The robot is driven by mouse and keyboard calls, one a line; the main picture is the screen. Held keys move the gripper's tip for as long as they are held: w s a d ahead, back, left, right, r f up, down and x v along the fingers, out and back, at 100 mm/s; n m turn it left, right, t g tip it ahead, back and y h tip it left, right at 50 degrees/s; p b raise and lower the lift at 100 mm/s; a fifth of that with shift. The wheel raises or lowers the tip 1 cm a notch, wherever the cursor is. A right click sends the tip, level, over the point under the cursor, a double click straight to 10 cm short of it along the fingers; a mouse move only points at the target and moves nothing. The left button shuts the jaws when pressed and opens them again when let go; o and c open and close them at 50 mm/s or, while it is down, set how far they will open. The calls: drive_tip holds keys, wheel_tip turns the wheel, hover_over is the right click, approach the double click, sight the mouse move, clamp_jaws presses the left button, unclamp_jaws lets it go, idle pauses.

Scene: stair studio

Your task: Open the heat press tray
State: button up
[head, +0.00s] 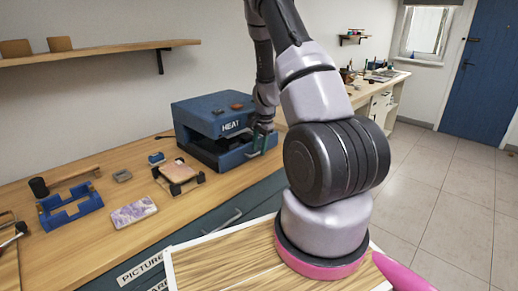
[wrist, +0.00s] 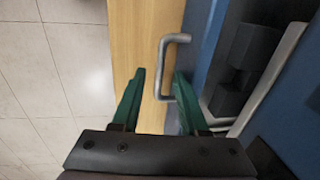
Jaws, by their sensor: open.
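The blue heat press (head: 205,117), marked HEAT, stands on the wooden bench in the head view. Its lower tray (head: 228,158) sits under the upper block, with a dark gap between them. In the wrist view the grey tray handle (wrist: 162,67) sticks out from the blue front (wrist: 203,38). My gripper (wrist: 158,72) is open, with its green fingers on either side of the handle bar. The right finger appears to be between the bar and the blue front. I see no clear contact. In the head view my gripper (head: 263,140) is at the tray's front, partly hidden.
A phone case (head: 134,212), a wooden pad on a black stand (head: 178,173) and a blue frame (head: 70,208) lie on the bench to the left. A drawer handle (head: 222,222) shows on the bench front. Tiled floor (head: 440,190) is clear at right.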

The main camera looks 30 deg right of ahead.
drive_tip(key=shift+f, duration=0.2)
clamp_jaws()
idle(1.4)
